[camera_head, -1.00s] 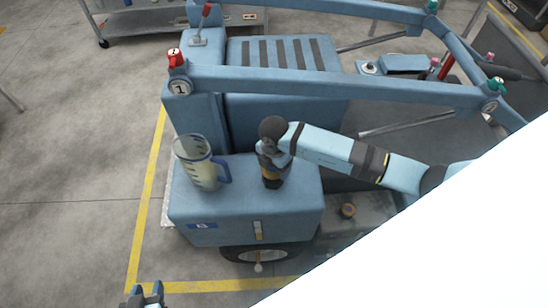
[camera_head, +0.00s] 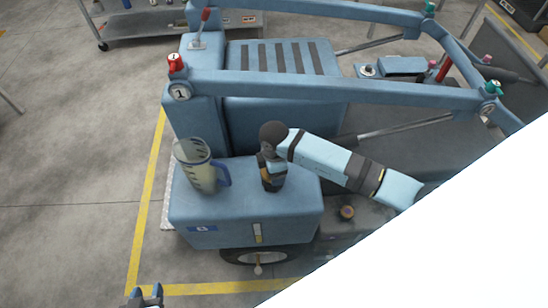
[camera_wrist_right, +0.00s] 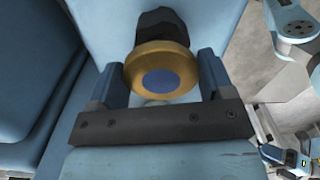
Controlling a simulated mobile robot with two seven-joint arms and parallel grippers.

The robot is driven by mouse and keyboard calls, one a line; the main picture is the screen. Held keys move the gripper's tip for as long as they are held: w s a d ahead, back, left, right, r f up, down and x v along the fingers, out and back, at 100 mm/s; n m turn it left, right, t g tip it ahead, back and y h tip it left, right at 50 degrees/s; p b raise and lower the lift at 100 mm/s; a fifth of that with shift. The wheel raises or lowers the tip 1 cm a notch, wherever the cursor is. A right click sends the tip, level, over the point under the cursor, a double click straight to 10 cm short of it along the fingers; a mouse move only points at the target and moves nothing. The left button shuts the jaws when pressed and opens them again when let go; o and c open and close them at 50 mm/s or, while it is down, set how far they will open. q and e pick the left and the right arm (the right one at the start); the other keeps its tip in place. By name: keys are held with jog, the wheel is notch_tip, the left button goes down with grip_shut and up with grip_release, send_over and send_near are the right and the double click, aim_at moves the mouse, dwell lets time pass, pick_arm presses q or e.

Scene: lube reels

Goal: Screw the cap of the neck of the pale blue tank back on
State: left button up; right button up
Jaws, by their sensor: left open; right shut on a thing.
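The pale blue tank (camera_head: 245,216) has a flat top and a sight gauge on its front. My right gripper (camera_head: 271,180) points down at the middle of its top. In the right wrist view my right gripper (camera_wrist_right: 163,78) is shut on the cap (camera_wrist_right: 160,72), a gold ring with a blue centre. The dark neck (camera_wrist_right: 158,28) shows just beyond the cap; I cannot tell how far the cap is threaded. In the head view the fingers mostly hide cap and neck. My left gripper (camera_head: 145,295) is open and empty at the bottom edge, away from the tank.
A clear jug (camera_head: 200,165) with a blue handle and pale liquid stands on the tank top, left of my right gripper. A blue rail (camera_head: 330,87) crosses behind. Floor at left is clear.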

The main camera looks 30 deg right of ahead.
jog(key=m, duration=0.3)
jog(key=shift+s, duration=0.1)
jog(key=shift+a+m, duration=0.15)
jog(key=shift+m, duration=0.95)
jog(key=m, duration=0.3)
jog(key=o, duration=1)
